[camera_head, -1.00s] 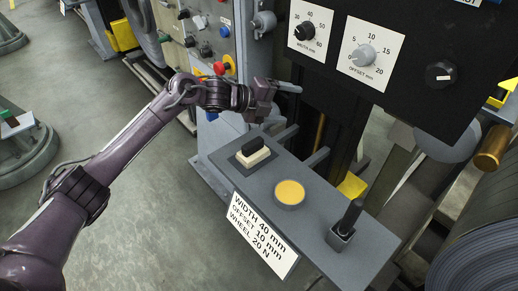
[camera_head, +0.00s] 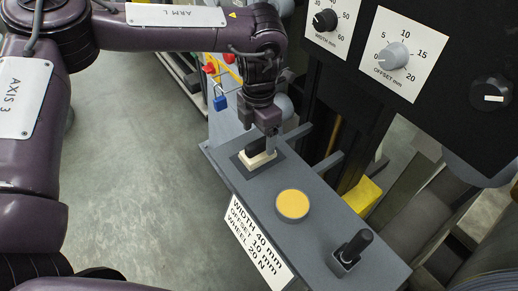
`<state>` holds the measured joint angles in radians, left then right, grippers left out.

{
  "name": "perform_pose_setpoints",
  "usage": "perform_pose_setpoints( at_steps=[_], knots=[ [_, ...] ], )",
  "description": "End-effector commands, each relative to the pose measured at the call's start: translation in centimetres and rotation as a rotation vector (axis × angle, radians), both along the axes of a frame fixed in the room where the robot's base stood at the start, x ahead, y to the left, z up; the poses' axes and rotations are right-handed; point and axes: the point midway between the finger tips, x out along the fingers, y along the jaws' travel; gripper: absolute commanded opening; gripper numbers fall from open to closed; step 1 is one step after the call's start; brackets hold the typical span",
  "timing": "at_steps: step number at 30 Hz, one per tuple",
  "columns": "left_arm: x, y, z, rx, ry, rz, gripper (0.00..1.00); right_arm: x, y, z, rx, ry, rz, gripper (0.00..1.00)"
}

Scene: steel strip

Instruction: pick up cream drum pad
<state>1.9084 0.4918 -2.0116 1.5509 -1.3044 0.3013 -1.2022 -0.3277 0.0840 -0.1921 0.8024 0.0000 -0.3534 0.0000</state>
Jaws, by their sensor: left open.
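A cream pad (camera_head: 258,161) with a black grip (camera_head: 255,145) on top sits in a dark square at the far left end of the grey shelf (camera_head: 322,225). It looks like the cream drum pad. My left gripper (camera_head: 264,142) points down right over it. The gripper is open, and a finger shows beside the black grip, partly covering it. I cannot tell whether the fingers touch the grip. My right gripper is not in view.
A round yellow disc (camera_head: 292,204) and a black upright handle (camera_head: 355,244) stand on the same shelf. A label plate (camera_head: 255,240) hangs on its front edge. A black panel with dials (camera_head: 394,55) rises behind. Open floor lies left of the shelf.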

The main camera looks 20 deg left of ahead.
Motion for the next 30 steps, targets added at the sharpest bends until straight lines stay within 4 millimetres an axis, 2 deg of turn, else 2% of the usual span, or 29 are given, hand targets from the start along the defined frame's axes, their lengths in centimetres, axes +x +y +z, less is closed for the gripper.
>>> perform_pose_setpoints(
  at_steps=[12,16,22,30],
  knots=[
    [0.1,0.3,-5.6,-0.002,0.001,0.002,0.80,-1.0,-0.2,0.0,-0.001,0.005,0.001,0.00],
    [0.1,0.3,-6.3,-0.003,-0.002,0.003,0.80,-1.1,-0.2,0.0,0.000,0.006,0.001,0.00],
    [0.1,0.3,-6.3,-0.003,-0.002,0.003,0.80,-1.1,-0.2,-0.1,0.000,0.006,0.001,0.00],
    [0.1,0.3,-6.3,-0.003,-0.002,0.003,0.45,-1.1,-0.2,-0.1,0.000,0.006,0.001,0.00]
  ],
)
